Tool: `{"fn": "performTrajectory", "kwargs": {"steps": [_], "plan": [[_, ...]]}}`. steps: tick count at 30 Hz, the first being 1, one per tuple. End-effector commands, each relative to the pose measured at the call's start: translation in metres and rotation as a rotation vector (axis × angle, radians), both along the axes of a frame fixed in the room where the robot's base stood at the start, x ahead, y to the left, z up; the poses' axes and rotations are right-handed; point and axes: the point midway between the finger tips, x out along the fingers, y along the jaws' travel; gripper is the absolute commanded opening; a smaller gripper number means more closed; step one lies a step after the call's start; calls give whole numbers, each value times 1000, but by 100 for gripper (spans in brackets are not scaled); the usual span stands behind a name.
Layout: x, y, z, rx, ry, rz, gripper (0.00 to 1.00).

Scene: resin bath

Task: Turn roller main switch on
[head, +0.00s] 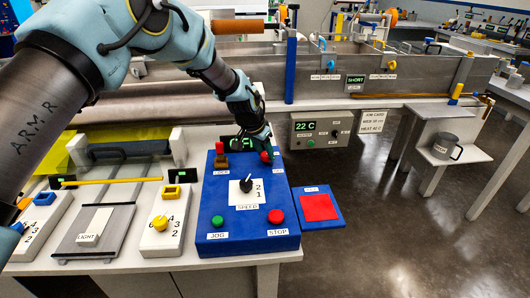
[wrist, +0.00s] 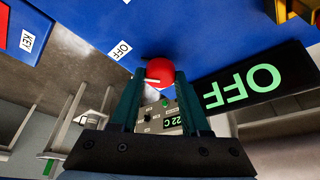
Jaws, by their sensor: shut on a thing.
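A red knob (head: 265,156) sits at the back right of the blue control panel (head: 207,200). In the wrist view the red knob (wrist: 159,68) carries a pale pointer line, and an OFF label (wrist: 121,50) lies beside it. My gripper (wrist: 159,79) is shut on the red knob, with one finger on each side. A dark display (wrist: 249,87) behind the panel reads OFF in green, upside down in the wrist view. The knob's other labels are mostly hidden.
The panel also has a red-topped lever (head: 220,152), a black speed knob (head: 246,184), a green JOG button (head: 218,220) and a red STOP button (head: 276,216). A blue plate with a red square (head: 318,207) lies to its right. A 22 C controller (head: 318,130) stands behind.

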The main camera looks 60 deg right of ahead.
Motion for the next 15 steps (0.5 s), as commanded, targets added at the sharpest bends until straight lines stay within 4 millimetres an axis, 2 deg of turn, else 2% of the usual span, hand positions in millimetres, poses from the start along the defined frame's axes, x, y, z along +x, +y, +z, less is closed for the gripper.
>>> {"fn": "performTrajectory", "kwargs": {"steps": [8, 15], "plan": [[0, 0, 0, 0, 0, 21, 0], [-2, -1, -1, -1, -3, 129, 0]]}}
